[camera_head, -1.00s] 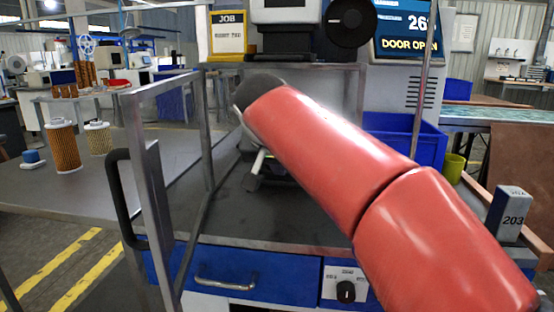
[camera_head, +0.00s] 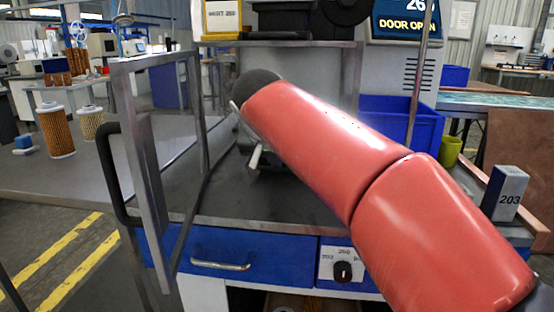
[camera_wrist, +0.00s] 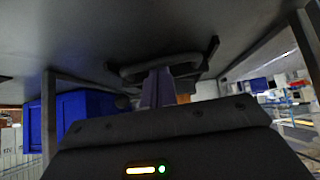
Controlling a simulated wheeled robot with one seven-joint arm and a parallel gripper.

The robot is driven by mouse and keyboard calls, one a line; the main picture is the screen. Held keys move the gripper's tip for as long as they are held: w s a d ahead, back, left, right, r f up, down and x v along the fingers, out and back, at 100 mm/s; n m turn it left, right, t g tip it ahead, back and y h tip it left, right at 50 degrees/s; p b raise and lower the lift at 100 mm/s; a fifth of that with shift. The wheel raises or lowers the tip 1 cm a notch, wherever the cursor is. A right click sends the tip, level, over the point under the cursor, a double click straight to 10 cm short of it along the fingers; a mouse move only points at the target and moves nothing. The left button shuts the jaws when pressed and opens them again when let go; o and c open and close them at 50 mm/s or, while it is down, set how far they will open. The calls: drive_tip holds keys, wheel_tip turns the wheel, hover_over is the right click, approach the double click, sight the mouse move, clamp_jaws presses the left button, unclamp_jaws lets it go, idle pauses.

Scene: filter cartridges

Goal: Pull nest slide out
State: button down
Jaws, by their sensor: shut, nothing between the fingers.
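My gripper (camera_wrist: 157,84) is shut, with nothing held between its fingers. In the wrist view its fingers reach up to a dark U-shaped handle (camera_wrist: 160,65) fixed to a flat grey surface. They overlap the handle in this view, and I cannot tell whether they touch it. I cannot tell for sure whether this handle belongs to the nest slide. In the head view my red arm hides most of the gripper and the slide area inside the station. Only a small pale bar and some dark parts show below the arm's end.
An open framed door (camera_head: 150,170) with a black handle stands left of my arm. A blue drawer (camera_head: 225,260) and a selector knob (camera_head: 343,271) are at the front. A blue bin (camera_head: 400,122), a green cup (camera_head: 449,151) and a box marked 203 (camera_head: 506,194) stand right. Filter cartridges (camera_head: 57,131) stand left.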

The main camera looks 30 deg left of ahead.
drive_tip(key=s+d+b, duration=0.2)
drive_tip(key=s, duration=0.4)
drive_tip(key=s+d+b, duration=0.2)
drive_tip(key=s, duration=0.5)
drive_tip(key=s+d+b, duration=0.1)
drive_tip(key=s+d, duration=0.1)
drive_tip(key=s, duration=0.4)
drive_tip(key=shift+s+b, duration=0.2)
drive_tip(key=shift+b, duration=0.2)
drive_tip(key=shift+r, duration=0.1)
drive_tip(key=p+v, duration=0.2)
drive_tip(key=v, duration=0.5)
drive_tip(key=w+d+f+g+h+p, duration=0.1)
drive_tip(key=w+d+f, duration=0.25)
drive_tip(key=d, duration=0.35)
drive_tip(key=w+d+f+m+h+p, duration=0.1)
drive_tip(key=w+d+f, duration=0.1)
drive_tip(key=d+f, duration=0.35)
drive_tip(key=w+d+f+g+h, duration=0.1)
drive_tip(key=w+d+f, duration=0.2)
drive_tip(key=d, duration=0.5)
drive_tip(key=s+d+f+m+p, duration=0.1)
drive_tip(key=s+d+f, duration=0.4)
drive_tip(key=d+f, duration=0.8)
drive_tip(key=shift+d+f+m+g+p, duration=0.25)
drive_tip(key=shift+d+m+p, duration=0.2)
drive_tip(key=shift+m, duration=0.25)
